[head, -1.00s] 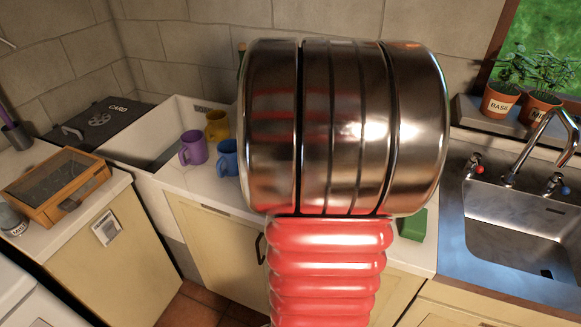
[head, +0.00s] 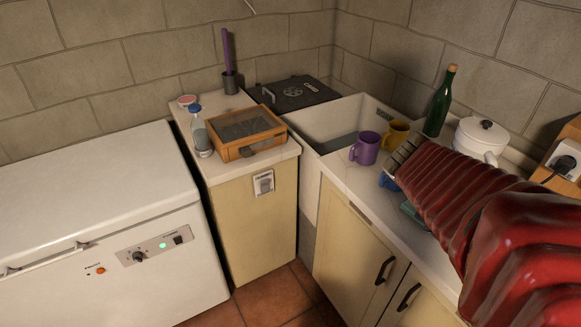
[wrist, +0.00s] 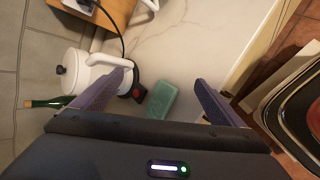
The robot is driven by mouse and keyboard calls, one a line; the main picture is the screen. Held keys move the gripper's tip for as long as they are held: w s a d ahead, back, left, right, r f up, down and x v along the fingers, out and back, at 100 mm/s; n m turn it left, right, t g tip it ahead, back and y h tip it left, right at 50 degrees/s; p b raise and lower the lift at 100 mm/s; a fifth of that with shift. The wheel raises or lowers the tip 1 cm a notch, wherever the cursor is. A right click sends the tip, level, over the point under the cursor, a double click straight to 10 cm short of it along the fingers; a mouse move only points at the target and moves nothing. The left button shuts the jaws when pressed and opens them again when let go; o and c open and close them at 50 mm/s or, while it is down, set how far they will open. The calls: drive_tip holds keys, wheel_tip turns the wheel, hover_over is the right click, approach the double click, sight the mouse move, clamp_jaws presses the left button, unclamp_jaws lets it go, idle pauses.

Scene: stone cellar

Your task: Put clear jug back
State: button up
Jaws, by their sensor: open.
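I cannot make out a clear jug in either view. In the wrist view my gripper (wrist: 162,76) is open, its two purple fingers apart with nothing between them. It is over the pale worktop (wrist: 185,45), with a green sponge-like block (wrist: 162,100) below. In the head view my red arm reaches in from the right and hides part of the worktop. A small clear bottle (head: 201,135) with a blue cap stands on the left counter, away from my arm.
Purple (head: 365,148) and yellow (head: 396,133) mugs stand by the white basin (head: 330,120). A blue mug (head: 389,182) is mostly hidden. A green bottle (head: 440,103) and white lidded pot (head: 483,137) stand behind my arm.

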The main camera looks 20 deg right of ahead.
drive_tip(key=w+a+m+t+y, duration=0.2)
drive_tip(key=a+m+t+y, duration=0.3)
drive_tip(key=a, duration=2.6)
drive_tip(key=y, duration=0.4)
drive_tip(key=shift+w+a+r+m, duration=0.15)
drive_tip(key=shift+a+r+m, duration=0.1)
drive_tip(key=shift+a+m, duration=0.15)
drive_tip(key=shift+c, duration=0.4)
